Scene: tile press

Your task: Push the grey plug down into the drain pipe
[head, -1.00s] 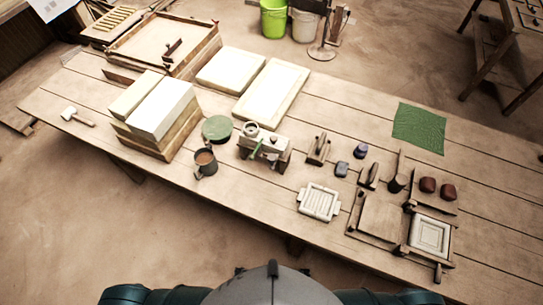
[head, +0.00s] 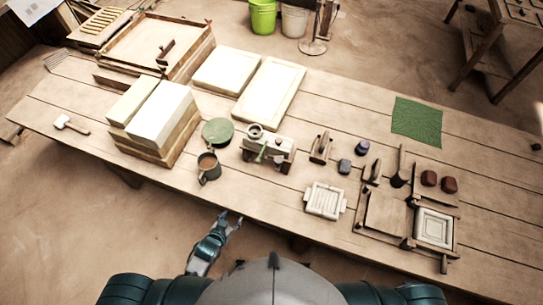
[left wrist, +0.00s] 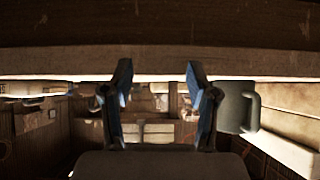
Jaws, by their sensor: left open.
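I cannot make out a grey plug or a drain pipe for certain in either view. A small device (head: 280,146) with a pale round ring (head: 255,131) and a green lever stands mid-table. My left gripper (head: 231,218) is open and empty, off the table's front edge, below the mug in the head view. Its two spread fingers also show in the left wrist view (left wrist: 158,92), with nothing between them. My right gripper is not in view.
A dark mug (head: 208,168) stands near the front edge beside a green disc (head: 217,131). White blocks (head: 160,118) are stacked to the left. A white ribbed tray (head: 325,201) and a wooden frame (head: 408,243) lie to the right. A green cloth (head: 416,121) lies farther back.

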